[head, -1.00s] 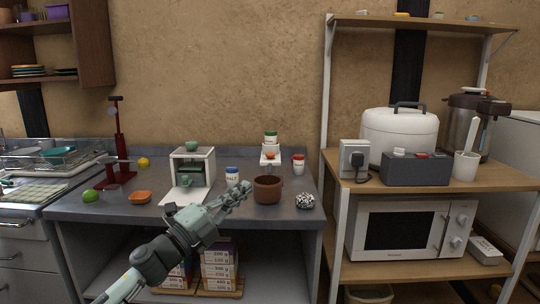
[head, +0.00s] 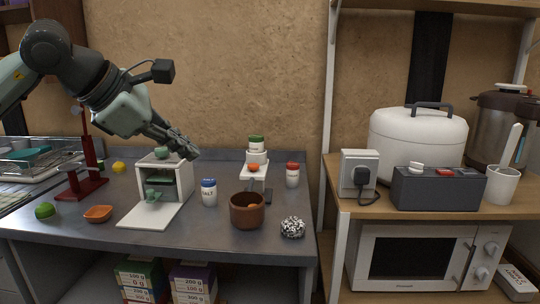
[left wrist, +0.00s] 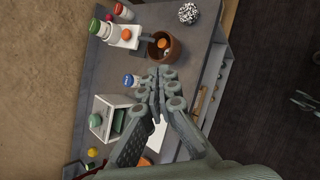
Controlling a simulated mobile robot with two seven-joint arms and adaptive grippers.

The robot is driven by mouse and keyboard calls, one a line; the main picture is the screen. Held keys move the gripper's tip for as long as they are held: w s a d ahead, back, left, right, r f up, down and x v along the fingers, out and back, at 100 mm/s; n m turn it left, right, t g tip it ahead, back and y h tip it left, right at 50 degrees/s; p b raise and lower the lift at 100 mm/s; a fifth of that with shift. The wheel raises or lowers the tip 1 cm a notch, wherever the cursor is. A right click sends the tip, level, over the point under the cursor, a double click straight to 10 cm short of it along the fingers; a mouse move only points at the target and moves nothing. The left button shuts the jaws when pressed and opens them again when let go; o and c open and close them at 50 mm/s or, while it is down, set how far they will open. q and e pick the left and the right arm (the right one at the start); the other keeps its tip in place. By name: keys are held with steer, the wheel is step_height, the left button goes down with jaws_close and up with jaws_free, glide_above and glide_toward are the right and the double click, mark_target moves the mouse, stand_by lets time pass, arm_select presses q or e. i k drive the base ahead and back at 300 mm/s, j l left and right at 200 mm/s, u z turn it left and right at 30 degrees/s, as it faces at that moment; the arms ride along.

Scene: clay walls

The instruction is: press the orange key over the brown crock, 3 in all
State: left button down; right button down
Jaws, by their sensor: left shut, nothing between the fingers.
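The brown crock (head: 246,217) stands on the grey counter in front of a white dispenser (head: 254,185) with a green-lidded jar on top. The orange key (head: 254,168) is on the dispenser, above and behind the crock; it also shows in the left wrist view (left wrist: 126,33). An orange piece (head: 256,206) shows in the crock, and a pale piece lies beside it in the left wrist view. My left gripper (head: 190,155) is shut and empty, left of the key, near the green-knobbed white box (head: 180,180). A forked shape (left wrist: 304,101) may be my right gripper; its state is unclear.
A salt jar (head: 209,192) stands between white box and crock. A red-lidded jar (head: 292,175) and a speckled ball (head: 292,227) are to the right. A red stand (head: 85,180), orange dish (head: 97,214) and green fruit (head: 45,211) are at left.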

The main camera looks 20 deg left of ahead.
mark_target(253, 166)
steer(key=i+l, duration=0.1)
steer(key=i, duration=0.3)
steer(key=i+l, duration=0.15)
steer(key=i, duration=0.25)
